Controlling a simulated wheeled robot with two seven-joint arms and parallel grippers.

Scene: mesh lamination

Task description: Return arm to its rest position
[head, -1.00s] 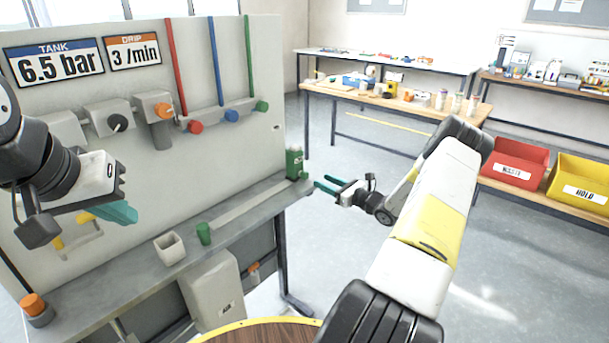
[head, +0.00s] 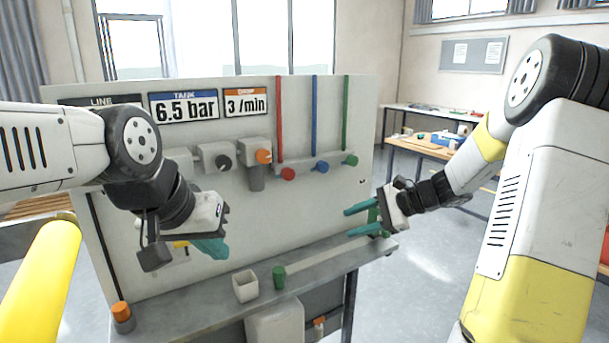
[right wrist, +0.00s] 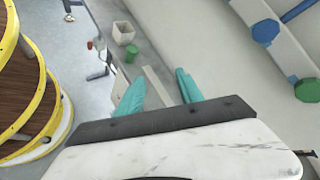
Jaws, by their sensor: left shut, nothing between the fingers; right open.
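My left gripper (head: 210,248) is at the left in the head view, in front of the grey panel (head: 330,215). Its teal fingers are together with nothing between them. My right gripper (head: 362,220) is at the panel's right end, above the bench (head: 200,312). Its two teal fingers point left, are spread apart and hold nothing. In the right wrist view the open fingers (right wrist: 160,92) show a gap, with floor and bench beyond. A green bottle-like thing stands partly hidden behind the right gripper's fingers.
On the bench stand a white square cup (head: 245,286), a green cup (head: 279,277) and an orange-topped cylinder (head: 122,317). The panel carries several knobs, including red (head: 287,174), blue (head: 321,167) and green (head: 351,160). Open floor lies right of the bench.

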